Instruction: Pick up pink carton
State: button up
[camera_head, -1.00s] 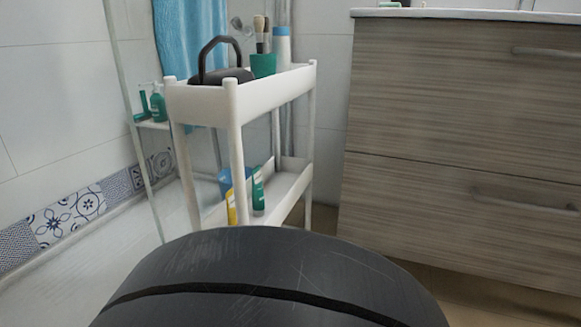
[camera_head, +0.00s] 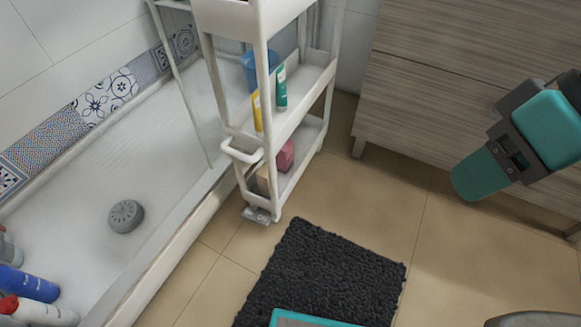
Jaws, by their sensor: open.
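The pink carton (camera_head: 285,156) stands on the bottom shelf of the white cart (camera_head: 297,128), toward its front end. It is small, and the shelf's side wall and the cart's posts hide part of it. A tan box-like thing (camera_head: 262,182) sits nearer than it on the same shelf, behind the front rail. Teal and dark grey parts of my arm show at the right, well apart from the cart. I see no fingertips of my gripper and nothing held.
On the middle shelf are a green tube (camera_head: 281,88), a yellow tube (camera_head: 257,111) and a blue container (camera_head: 262,68). A dark mat (camera_head: 325,270) lies before the cart. The shower tray (camera_head: 130,180) is left and a wooden cabinet (camera_head: 440,85) right.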

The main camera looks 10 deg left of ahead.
aim_at(284, 160)
jog(key=z, duration=1.65)
jog(key=i, duration=1.45)
jog(key=u, duration=3.65)
